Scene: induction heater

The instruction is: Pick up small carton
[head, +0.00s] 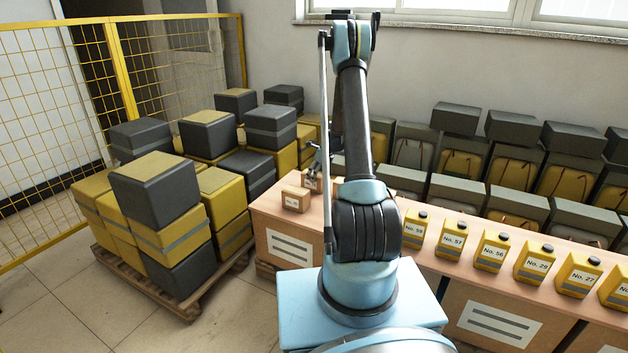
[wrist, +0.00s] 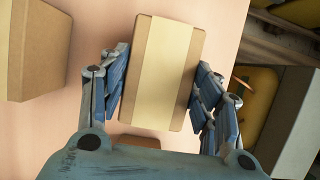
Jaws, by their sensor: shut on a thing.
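A small brown carton with a pale tape band (wrist: 160,70) sits between the two blue fingers of my gripper (wrist: 160,88) in the wrist view. The fingers press on its left and right sides, so my gripper is shut on it. In the head view my gripper is small and partly hidden behind my arm, over the left end of the wooden table (head: 268,212). I cannot tell whether the held carton touches the table.
Another small carton (head: 297,199) stands on the table's left end. In the wrist view a carton (wrist: 35,50) is at left, and a brown edge (wrist: 138,141) shows below the held one. Yellow numbered bottles (head: 453,235) line the table. Stacked boxes (head: 155,190) stand left.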

